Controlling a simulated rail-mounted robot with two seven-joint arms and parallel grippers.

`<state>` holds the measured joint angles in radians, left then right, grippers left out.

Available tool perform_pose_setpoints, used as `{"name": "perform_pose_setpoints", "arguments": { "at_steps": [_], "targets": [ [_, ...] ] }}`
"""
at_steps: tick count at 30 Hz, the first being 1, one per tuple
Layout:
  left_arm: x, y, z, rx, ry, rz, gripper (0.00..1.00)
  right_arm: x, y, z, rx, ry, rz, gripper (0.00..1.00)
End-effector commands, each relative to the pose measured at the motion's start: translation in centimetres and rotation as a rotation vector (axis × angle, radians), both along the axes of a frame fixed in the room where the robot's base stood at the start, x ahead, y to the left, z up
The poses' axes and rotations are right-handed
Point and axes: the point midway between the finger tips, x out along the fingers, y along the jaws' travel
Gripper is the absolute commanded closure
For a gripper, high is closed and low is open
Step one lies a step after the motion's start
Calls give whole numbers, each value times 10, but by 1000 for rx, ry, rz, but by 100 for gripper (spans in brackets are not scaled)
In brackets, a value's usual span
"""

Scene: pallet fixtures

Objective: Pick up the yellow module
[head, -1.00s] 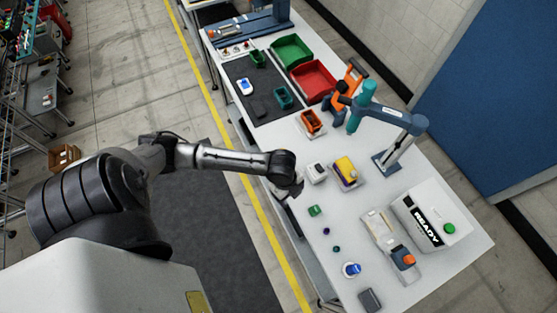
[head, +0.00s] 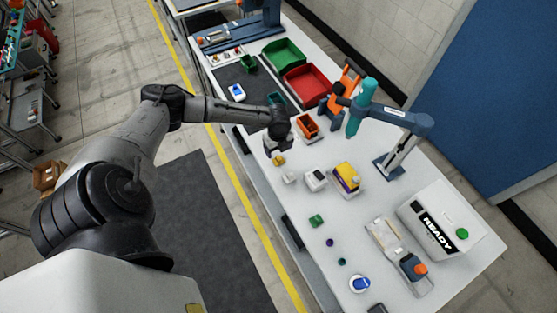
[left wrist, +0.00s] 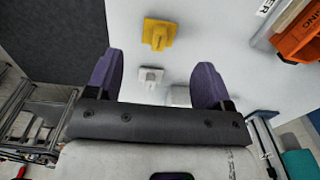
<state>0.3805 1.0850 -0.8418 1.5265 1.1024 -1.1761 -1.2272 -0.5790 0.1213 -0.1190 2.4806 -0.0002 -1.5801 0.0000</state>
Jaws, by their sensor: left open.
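A small yellow module (head: 278,160) lies on the white table near its left edge, just below my left gripper (head: 272,147) in the head view. In the left wrist view the yellow module (left wrist: 159,34) looks like a square plate with a raised block. It lies beyond the fingertips, roughly centred between them. My left gripper (left wrist: 160,62) has its two purple fingers wide apart with nothing held between them. A white module (head: 290,178) lies beside the yellow one; it shows between the fingers in the left wrist view (left wrist: 150,75). My right gripper is not in view.
An orange bin (head: 307,126) and a white block (head: 316,179) stand close by. A yellow-and-purple piece (head: 346,177) sits to their right. A green module (head: 316,221) lies nearer. A teal-topped fixture arm (head: 362,105) rises at the back. A dark mat (head: 252,112) lies farther along.

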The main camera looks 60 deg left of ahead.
Motion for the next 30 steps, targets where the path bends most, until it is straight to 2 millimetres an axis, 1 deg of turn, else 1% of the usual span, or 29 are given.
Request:
{"name": "perform_pose_setpoints", "arguments": {
  "at_steps": [1, 3, 8, 10, 15, 18, 21, 30],
  "targets": [
    [0, 0, -5, 0, 2, 1, 26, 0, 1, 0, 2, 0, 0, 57],
    [0, 0, -10, 0, 1, 0, 26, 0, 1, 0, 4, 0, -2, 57],
    [0, -1, -16, -1, 1, 1, 26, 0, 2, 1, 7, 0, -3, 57],
    [-1, -2, -21, -1, 2, 1, 26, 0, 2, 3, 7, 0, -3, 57],
    [-1, -5, -44, 0, 3, 1, 26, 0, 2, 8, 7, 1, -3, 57],
    [-1, -4, -56, -1, 2, 2, 26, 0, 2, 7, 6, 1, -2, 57],
    [-1, -5, -63, -1, 2, 1, 26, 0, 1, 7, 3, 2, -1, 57],
    [-1, -4, -66, 0, 1, 0, 26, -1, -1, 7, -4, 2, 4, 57]
  ]
}}
